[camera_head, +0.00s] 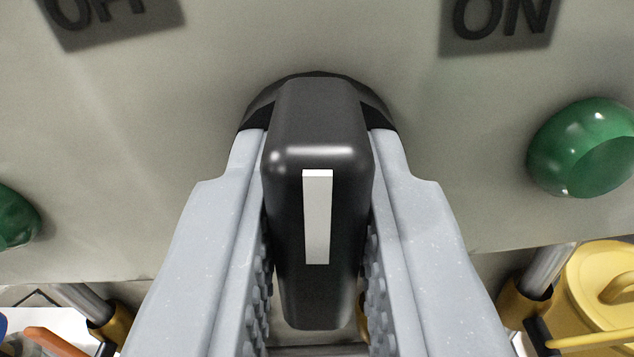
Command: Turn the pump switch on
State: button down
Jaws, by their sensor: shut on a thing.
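The pump switch (318,130) is a black rotary knob with a white marker bar, set on a round black base on a pale panel (400,60). My gripper (318,180) is shut on the knob, one grey finger on each side of it. The knob's grip bar and white marker stand upright in the picture, between the OFF label (105,15) at upper left and the ON label (500,20) at upper right. The lower part of the base is hidden behind the knob and the fingers.
A green button (585,148) sticks out of the panel at right, and another green button (15,218) shows at the left edge. Below the panel are a yellow container (600,290) at lower right and an orange object (60,342) at lower left.

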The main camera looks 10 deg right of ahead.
jog(key=m+b, duration=0.1)
jog(key=m, duration=0.1)
jog(key=m+b, duration=0.2)
jog(key=m, duration=0.1)
jog(key=shift+d+f, duration=0.1)
jog(key=shift+f, duration=0.1)
jog(key=m+b, duration=0.2)
jog(key=m, duration=0.3)
jog(key=shift+d+f+b, duration=0.1)
jog(key=shift+f+b, duration=0.05)
jog(key=shift+b, duration=0.25)
jog(key=shift+m, duration=0.3)
jog(key=c, duration=1.4)
grip_release()
jog(key=shift+s+d, duration=0.1)
jog(key=shift+o, duration=0.2)
jog(key=shift+s+a+r, duration=0.2)
jog(key=shift+s, duration=0.2)
jog(key=v, duration=1.3)
jog(key=shift+b, duration=0.35)
